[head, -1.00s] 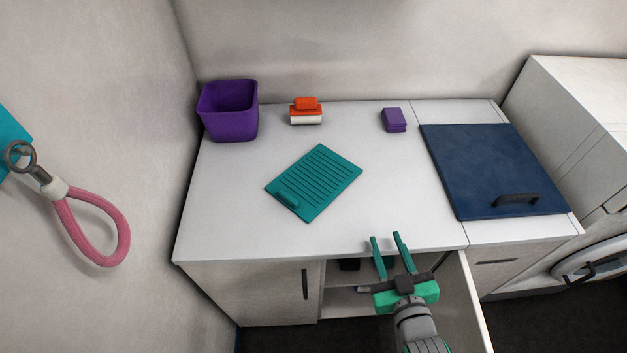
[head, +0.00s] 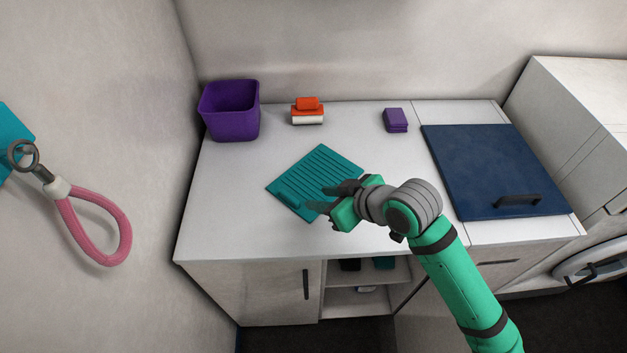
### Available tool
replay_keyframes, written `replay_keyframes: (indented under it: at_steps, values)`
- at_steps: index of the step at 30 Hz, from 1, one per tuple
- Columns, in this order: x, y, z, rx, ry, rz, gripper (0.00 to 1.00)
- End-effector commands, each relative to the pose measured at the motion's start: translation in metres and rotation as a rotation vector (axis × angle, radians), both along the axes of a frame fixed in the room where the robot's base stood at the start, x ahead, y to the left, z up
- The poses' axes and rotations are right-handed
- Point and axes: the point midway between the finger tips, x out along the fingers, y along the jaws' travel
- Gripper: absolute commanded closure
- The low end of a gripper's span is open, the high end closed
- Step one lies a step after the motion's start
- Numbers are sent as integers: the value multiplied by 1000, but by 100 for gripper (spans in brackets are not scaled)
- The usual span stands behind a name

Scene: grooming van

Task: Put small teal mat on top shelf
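The small teal mat (head: 318,170) lies flat and askew on the white counter. It has ridges and a raised piece at its front left end. My gripper (head: 324,198) is at the mat's front right side, its fingers pointing left over or beside the mat's edge. The fingers look apart, with no hold on the mat visible; I cannot tell whether they touch it. Below the counter is an open compartment with shelves. Its upper shelf (head: 340,279) holds a black item (head: 350,264) and a teal item (head: 384,263), both partly hidden by the counter.
On the counter are a purple bin (head: 230,112), an orange and white brush (head: 308,112), a purple block (head: 395,119) and a dark blue panel with a handle (head: 490,170). A closed cabinet door (head: 260,294) is left of the shelves. A pink loop (head: 95,228) hangs on the left wall.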

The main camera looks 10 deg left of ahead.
Motion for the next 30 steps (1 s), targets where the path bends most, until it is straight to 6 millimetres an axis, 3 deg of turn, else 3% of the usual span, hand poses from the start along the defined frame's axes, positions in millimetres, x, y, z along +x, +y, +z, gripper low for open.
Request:
replay_keyframes:
  at_steps: [6, 30]
  values:
    - [-4, 18, 5, -11, 23, 54, 66]
    - [28, 78, -56, -10, 25, 52, 66]
